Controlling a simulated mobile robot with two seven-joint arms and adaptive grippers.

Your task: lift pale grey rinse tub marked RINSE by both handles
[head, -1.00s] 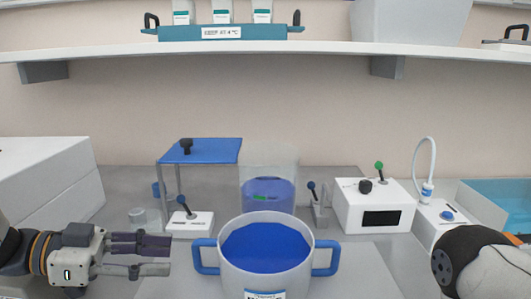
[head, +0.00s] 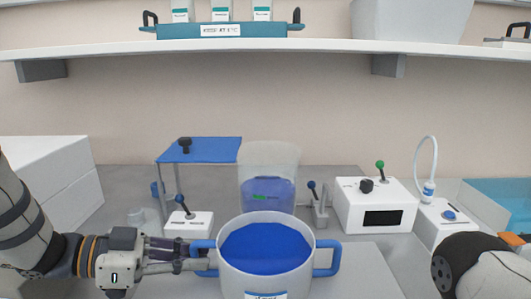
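The pale grey round tub (head: 266,282) stands at the front middle of the bench in the head view. It has blue liquid inside and a white label at its lower front, cut off by the picture edge. A blue loop handle sticks out on its left (head: 199,248) and another on its right (head: 328,260). My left gripper (head: 196,257) is at the left handle, its fingers apart and overlapping the handle in the view. I cannot tell whether they touch it. My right arm shows at the lower right; its gripper is out of view.
Behind the tub stand a clear container (head: 268,168) with blue liquid, a blue-topped stand (head: 200,150) and a small lever box (head: 188,224). A white box with a dark display (head: 376,204) is at right. A shelf (head: 270,50) runs above.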

